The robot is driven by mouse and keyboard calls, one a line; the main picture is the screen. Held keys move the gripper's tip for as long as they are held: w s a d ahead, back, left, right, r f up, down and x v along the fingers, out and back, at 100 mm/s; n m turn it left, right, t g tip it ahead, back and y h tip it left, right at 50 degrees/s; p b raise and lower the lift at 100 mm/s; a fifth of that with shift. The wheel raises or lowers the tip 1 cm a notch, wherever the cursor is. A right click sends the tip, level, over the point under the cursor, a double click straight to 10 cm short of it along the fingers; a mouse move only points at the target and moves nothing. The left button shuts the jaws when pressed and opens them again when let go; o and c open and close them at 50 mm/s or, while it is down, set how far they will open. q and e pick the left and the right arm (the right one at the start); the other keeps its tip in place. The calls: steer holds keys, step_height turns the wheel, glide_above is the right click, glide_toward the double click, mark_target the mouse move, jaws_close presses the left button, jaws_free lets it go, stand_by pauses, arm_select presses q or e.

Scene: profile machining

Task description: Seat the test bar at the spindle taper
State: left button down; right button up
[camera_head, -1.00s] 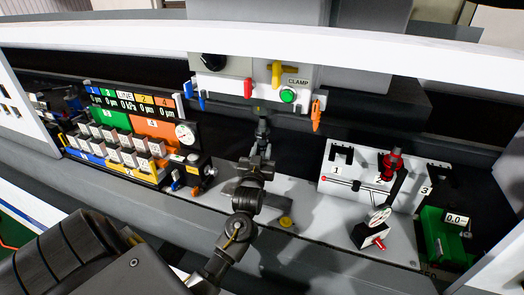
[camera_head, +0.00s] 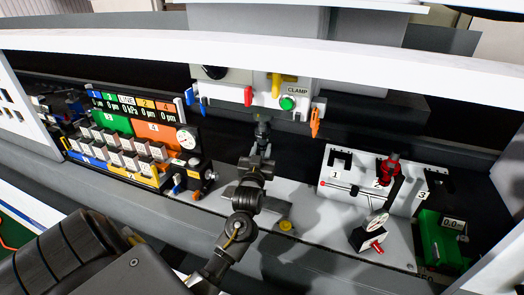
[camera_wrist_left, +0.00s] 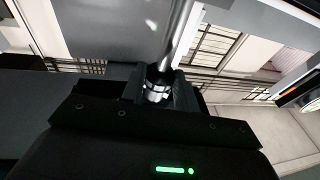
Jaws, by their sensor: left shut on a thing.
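My left gripper (camera_head: 262,128) stands at the middle of the head view, just below the grey spindle housing. In the left wrist view it (camera_wrist_left: 157,92) is shut on the test bar, a shiny metal bar (camera_wrist_left: 181,40) that runs up and slightly right from the fingers. The bar cannot be made out in the head view. The housing's white front panel (camera_head: 262,98) carries a green button (camera_head: 287,103) beside a CLAMP label. The spindle taper is hidden, so I cannot tell whether the bar touches it. My right gripper is not in view.
A white rack (camera_head: 335,190) holds a red-topped tool (camera_head: 389,168) on the right. A dial gauge (camera_head: 377,220) stands in front of it, with a green box (camera_head: 440,240) at far right. A display board and block rack (camera_head: 130,150) stand left. Coloured levers hang near the gripper.

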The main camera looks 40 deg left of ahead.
arm_select(q)
steer(key=shift+r+p, duration=2.05)
steer(key=shift+r, duration=0.45)
steer(key=c, duration=1)
jaws_free()
steer(key=shift+o, duration=0.2)
steer(key=shift+s+f, duration=0.1)
steer(key=shift+f, duration=0.15)
steer(key=shift+s+d+f+b, duration=0.15)
steer(key=shift+s+d+b, duration=0.1)
steer(key=shift+b, duration=0.1)
steer(key=b, duration=0.4)
glide_toward(262, 138)
steer(key=shift+s+f, duration=0.1)
steer(key=shift+f, duration=0.2)
